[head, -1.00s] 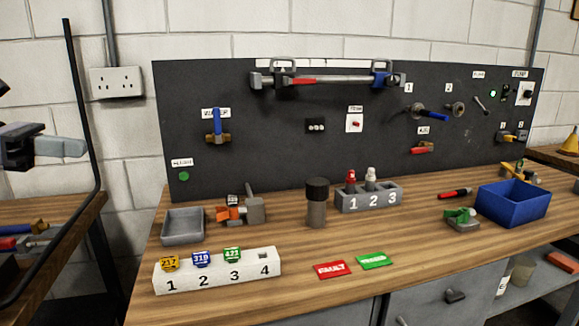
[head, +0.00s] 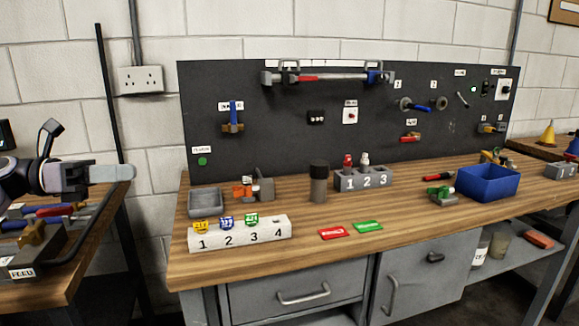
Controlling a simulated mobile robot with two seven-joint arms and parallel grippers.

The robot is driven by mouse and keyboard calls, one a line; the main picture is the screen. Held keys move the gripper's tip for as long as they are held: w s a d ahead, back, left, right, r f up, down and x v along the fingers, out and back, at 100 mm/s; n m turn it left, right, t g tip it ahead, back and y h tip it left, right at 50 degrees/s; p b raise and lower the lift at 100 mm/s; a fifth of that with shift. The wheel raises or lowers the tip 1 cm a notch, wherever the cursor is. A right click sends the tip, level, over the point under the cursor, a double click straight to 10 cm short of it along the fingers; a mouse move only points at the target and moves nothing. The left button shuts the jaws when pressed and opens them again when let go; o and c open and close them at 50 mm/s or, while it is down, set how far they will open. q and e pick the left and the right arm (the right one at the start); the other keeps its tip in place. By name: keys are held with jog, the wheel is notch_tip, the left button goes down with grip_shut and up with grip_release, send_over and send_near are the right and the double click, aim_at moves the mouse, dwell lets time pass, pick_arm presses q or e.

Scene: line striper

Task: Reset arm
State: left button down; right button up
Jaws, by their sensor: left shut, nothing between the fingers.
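My left gripper (head: 112,174) comes in from the left in the head view. It is shut and empty, with its fingers pointing right. It is held up over the side bench at the left, apart from the main workbench. My right gripper does not show.
The main workbench (head: 345,241) holds a white numbered block (head: 238,236), a grey tray (head: 205,203), a dark-capped cylinder (head: 318,183) and a blue bin (head: 487,185). A black pegboard (head: 270,147) stands behind. A black upright post (head: 109,95) is close to my left gripper.

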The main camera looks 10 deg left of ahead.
pick_arm(q)
jog(key=d+f+n+t+y+p, duration=0.1)
jog(key=d+f+n+t+y, duration=0.1)
jog(key=d+f+n+t, duration=0.65)
jog(key=d+f+n+t+y+p, duration=0.15)
jog(key=d+f+n, duration=0.45)
jog(key=f+n, duration=0.65)
jog(key=s+d+f+n+g+y, duration=0.2)
jog(key=s+f+n+y, duration=0.1)
jog(key=s+f+n, duration=0.4)
jog(key=s+d+f+n+g+y+p, duration=0.1)
jog(key=s+d+f+n+g+y, duration=0.1)
jog(key=s+f+n, duration=0.5)
jog(key=s+d+f+n+g+y, duration=0.2)
jog(key=s+f+n+g+y, duration=0.1)
jog(key=s+f+n+y, duration=0.2)
jog(key=s+f+n, duration=0.2)
jog(key=s+n, duration=0.1)
jog(key=shift+s+d+g, duration=0.2)
jog(key=shift+d+g, duration=0.1)
